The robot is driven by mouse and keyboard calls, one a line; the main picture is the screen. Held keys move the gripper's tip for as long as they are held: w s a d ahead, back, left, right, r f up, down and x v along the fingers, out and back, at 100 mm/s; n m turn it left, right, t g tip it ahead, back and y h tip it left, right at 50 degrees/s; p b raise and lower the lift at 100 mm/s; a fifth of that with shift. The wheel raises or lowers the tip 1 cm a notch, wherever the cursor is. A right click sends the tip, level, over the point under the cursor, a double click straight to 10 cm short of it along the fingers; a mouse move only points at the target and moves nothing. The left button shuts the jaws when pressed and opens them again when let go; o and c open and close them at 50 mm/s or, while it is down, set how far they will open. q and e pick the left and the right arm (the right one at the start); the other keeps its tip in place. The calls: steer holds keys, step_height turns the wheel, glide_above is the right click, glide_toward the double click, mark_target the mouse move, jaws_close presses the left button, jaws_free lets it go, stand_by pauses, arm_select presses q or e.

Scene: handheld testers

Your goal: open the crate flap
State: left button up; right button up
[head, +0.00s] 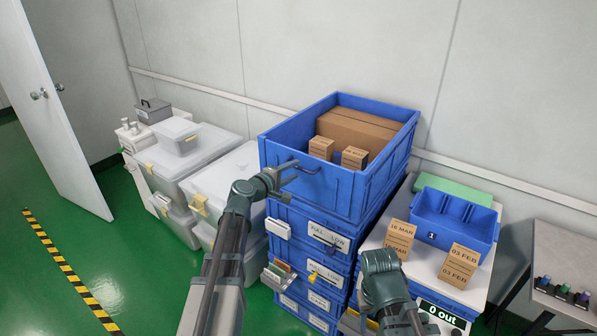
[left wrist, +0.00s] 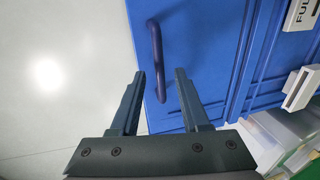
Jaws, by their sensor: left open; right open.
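The blue crate (head: 340,192) sits on top of a blue stack, open at the top, with brown cartons inside. Its front flap stands upright and closed, with a dark blue bar handle (head: 307,168) on it. My left gripper (head: 286,173) is open and empty, just left of the handle. In the left wrist view, the handle (left wrist: 157,60) lies ahead of the two spread fingers (left wrist: 160,78), and its lower end reaches between them. I cannot tell whether they touch. My right gripper (head: 379,262) is low, in front of the white table; its fingers are hard to make out.
Blue drawers (head: 310,233) with labels are stacked under the crate. A white table (head: 418,262) at right holds a blue bin (head: 455,225) and small cartons (head: 459,266). Clear lidded boxes (head: 222,184) stand at left. Green floor is free further left.

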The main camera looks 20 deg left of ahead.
mark_target(297, 168)
arm_select(q)
steer(key=shift+x, duration=1.8)
jaws_close()
